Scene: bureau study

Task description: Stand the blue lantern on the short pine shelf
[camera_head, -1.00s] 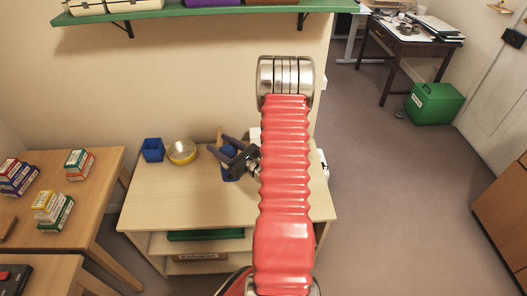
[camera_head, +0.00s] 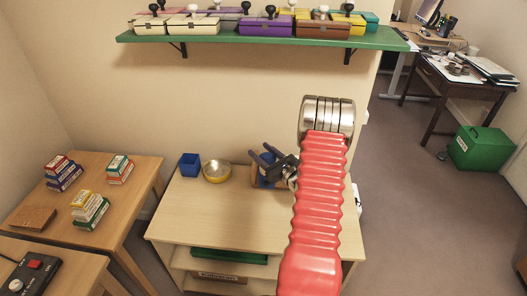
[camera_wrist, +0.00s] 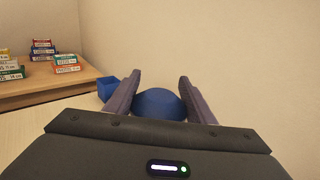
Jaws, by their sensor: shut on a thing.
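The blue lantern (camera_wrist: 158,103) shows as a rounded blue top between the fingers in the wrist view; the rest of it is hidden behind my gripper's body. My gripper (camera_wrist: 160,82) is shut on it. In the head view my gripper (camera_head: 264,158) is over the right part of a low pale wood shelf unit (camera_head: 225,225), with some blue of the lantern (camera_head: 266,182) visible below the fingers. I cannot tell whether the lantern touches the top. This unit may be the short pine shelf.
A blue square cup (camera_head: 189,165) and a yellow-and-silver bowl (camera_head: 216,173) stand on the unit's left part. A green wall shelf (camera_head: 260,39) with several boxes hangs above. Desks with small stacked boxes (camera_head: 90,208) stand left. Open floor lies right, before a green box (camera_head: 482,148).

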